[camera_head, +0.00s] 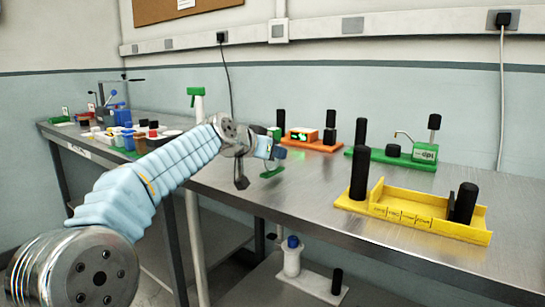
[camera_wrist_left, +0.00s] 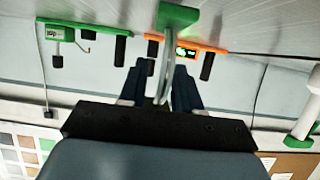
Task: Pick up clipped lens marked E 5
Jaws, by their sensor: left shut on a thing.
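My left gripper (camera_head: 268,150) is above the steel bench. In the left wrist view the gripper (camera_wrist_left: 161,72) is shut on the clipped lens, whose thin pale part (camera_wrist_left: 168,60) runs between the two dark fingers. A green piece (camera_wrist_left: 178,18) sits at its far end. In the head view a green piece (camera_head: 271,172) shows just below the fingers, over the bench; I cannot tell whether it touches. The marking E 5 is not readable in either view. My right gripper is not in view.
On the steel bench (camera_head: 320,198), an orange module (camera_head: 318,145) and a green module (camera_head: 390,158) with black posts stand behind. A yellow module (camera_head: 410,205) is at right. Small coloured items crowd the far left. A green-topped white post (camera_head: 196,110) stands left of the gripper.

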